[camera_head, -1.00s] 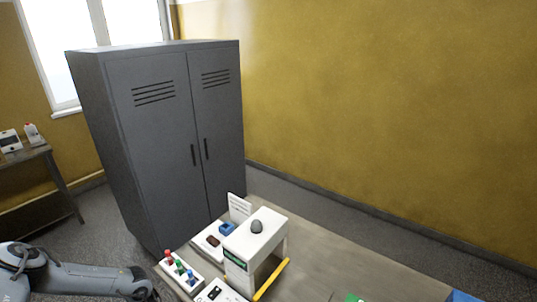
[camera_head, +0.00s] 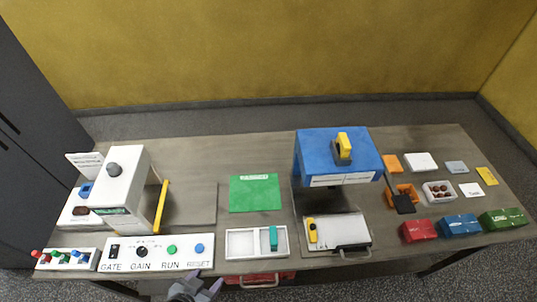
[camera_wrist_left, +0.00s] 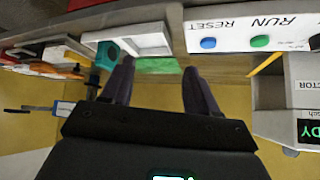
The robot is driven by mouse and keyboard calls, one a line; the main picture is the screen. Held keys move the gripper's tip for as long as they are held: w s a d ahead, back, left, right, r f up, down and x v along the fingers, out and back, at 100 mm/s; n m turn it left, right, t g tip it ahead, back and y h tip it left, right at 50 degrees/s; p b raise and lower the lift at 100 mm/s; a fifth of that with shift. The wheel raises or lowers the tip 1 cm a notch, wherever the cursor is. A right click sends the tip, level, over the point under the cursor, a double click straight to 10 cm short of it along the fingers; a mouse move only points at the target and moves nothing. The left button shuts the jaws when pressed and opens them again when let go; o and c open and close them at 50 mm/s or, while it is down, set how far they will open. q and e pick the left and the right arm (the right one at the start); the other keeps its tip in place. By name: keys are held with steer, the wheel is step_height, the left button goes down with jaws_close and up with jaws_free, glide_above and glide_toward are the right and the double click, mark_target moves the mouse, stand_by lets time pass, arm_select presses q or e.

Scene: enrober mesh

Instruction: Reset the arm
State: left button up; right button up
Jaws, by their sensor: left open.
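My left gripper (camera_head: 196,286) is at the bottom of the head view, in front of the table's near edge and just below the control panel (camera_head: 119,255). Its fingers are apart and empty; they also show spread in the left wrist view (camera_wrist_left: 158,66). The white panel carries a black GATE switch, a black GAIN knob, a green RUN button (camera_head: 172,250) and a blue RESET button (camera_head: 199,248). In the left wrist view the panel appears upside down, with the blue button (camera_wrist_left: 208,43) right of the fingers. My right gripper is not in view.
A white machine (camera_head: 127,185) with a yellow bar stands behind the panel. Right of the panel are a white two-part tray (camera_head: 240,242), a green mat (camera_head: 255,200) and a blue machine (camera_head: 318,155). Small boxes and coloured bins (camera_head: 460,226) fill the right end.

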arm_select(q)
steer(key=s+a+n+g+y, duration=0.2)
steer(key=s+a+g, duration=0.2)
steer(key=s, duration=0.1)
step_height(320, 180, up, 17)
steer(key=s+p, duration=0.1)
steer(key=p, duration=1.6)
steer(key=shift+s+p, duration=0.25)
steer(key=shift+p, duration=0.1)
